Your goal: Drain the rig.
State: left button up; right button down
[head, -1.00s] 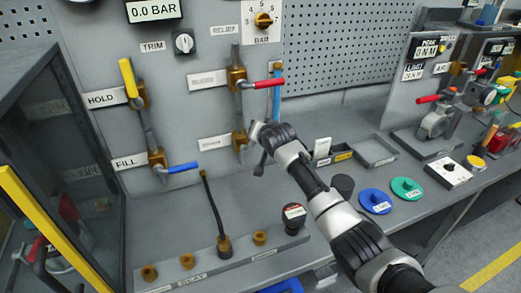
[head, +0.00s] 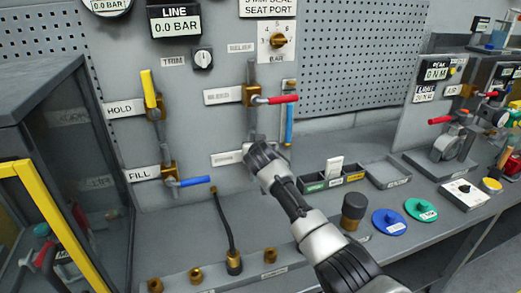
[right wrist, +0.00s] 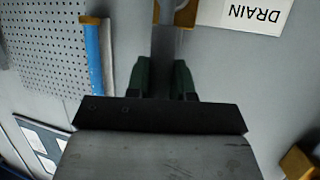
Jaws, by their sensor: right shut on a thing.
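My right gripper (head: 262,158) is at the DRAIN label (head: 226,158) on the panel and covers most of the drain valve there. In the right wrist view its dark fingers (right wrist: 162,80) are closed around the drain valve's handle, mostly hidden between them. The brass valve body (right wrist: 180,10) and the upside-down DRAIN label (right wrist: 253,12) show beyond. The line display (head: 176,24) reads 0.0 BAR. The HOLD valve's yellow handle (head: 149,88) points up. The FILL valve's blue handle (head: 194,181) and another valve's red handle (head: 283,99) point right. My left gripper is out of view.
A blue tube (head: 289,125) runs down the panel close right of my gripper. A black hose (head: 225,225) rises from the bench. A glass-sided cabinet with a yellow frame (head: 50,220) stands left. Small bins (head: 315,186) and blue (head: 389,222) and green discs (head: 421,209) lie right.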

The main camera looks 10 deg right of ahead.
jog(key=shift+f, duration=0.15)
jog(key=c, duration=1)
grip_release()
jog(key=shift+a, duration=0.1)
jog(key=shift+s, duration=0.15)
jog(key=b+v, duration=0.2)
jog(key=v, duration=0.8)
jog(key=shift+s+r, duration=0.2)
jog(key=shift+r, duration=0.05)
